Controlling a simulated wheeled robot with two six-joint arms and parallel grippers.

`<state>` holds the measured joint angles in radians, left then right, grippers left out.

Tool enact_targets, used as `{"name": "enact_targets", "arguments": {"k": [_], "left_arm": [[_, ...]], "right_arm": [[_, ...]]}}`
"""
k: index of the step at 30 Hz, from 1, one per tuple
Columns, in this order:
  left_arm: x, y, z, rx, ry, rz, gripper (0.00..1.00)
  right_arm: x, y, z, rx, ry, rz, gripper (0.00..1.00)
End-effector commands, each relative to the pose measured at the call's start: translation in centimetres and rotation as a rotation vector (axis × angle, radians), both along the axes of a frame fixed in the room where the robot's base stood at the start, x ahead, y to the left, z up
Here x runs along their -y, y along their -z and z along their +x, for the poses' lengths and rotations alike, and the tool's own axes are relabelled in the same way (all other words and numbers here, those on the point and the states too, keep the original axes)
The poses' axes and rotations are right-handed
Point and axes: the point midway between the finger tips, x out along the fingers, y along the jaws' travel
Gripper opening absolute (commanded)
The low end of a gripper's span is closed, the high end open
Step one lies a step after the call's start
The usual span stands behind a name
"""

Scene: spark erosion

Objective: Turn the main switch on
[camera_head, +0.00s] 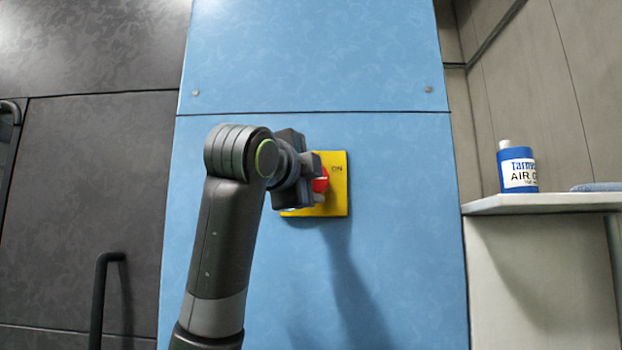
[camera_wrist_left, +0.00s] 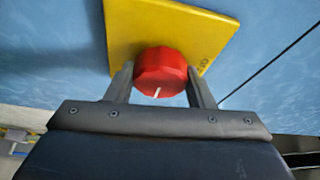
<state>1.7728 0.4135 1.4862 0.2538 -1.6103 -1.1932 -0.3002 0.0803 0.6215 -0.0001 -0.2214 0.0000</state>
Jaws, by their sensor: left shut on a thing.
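The main switch is a red knob (camera_head: 320,182) on a yellow plate (camera_head: 338,190) fixed to a blue cabinet panel. The plate carries the word "ON" at its upper right in the head view. My left gripper (camera_head: 318,180) is at the plate, shut on the red knob. In the left wrist view the red knob (camera_wrist_left: 161,72) sits between both fingers (camera_wrist_left: 160,84), with a white mark on its face. The yellow plate (camera_wrist_left: 160,28) shows behind it. Part of the knob and plate is hidden by the gripper in the head view. My right gripper is not in view.
The blue panel (camera_head: 400,250) is flat and free around the plate. A black handle (camera_head: 98,300) stands out from the dark door at left. At right, a white shelf (camera_head: 540,202) holds a blue bottle (camera_head: 518,170) and a blue cloth-like thing (camera_head: 597,187).

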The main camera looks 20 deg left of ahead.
Motion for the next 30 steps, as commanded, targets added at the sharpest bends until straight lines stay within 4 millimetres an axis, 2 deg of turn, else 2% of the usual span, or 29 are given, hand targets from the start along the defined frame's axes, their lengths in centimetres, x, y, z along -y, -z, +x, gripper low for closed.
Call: {"name": "enact_targets", "arguments": {"k": [2,3,8,16,20,23,30], "left_arm": [[0.1,0.2,0.1,-0.006,0.002,0.003,0.26],[0.1,0.2,0.1,-0.005,0.002,0.004,0.51],[0.1,0.1,0.1,-0.004,0.001,0.001,0.7],[0.0,0.1,0.0,-0.001,0.001,0.0,0.7],[-0.1,0.2,-1.0,0.001,0.001,0.0,0.7],[-0.2,0.4,-2.6,0.004,0.001,0.001,0.7],[-0.9,0.7,-8.4,0.006,0.0,0.0,0.7]], "right_arm": [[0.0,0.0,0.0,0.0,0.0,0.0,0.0],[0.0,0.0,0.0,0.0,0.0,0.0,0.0],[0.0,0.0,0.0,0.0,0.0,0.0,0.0],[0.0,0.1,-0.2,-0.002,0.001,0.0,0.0],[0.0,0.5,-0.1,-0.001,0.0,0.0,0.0],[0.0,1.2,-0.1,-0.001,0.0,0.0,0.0],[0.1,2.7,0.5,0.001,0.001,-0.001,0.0]]}}
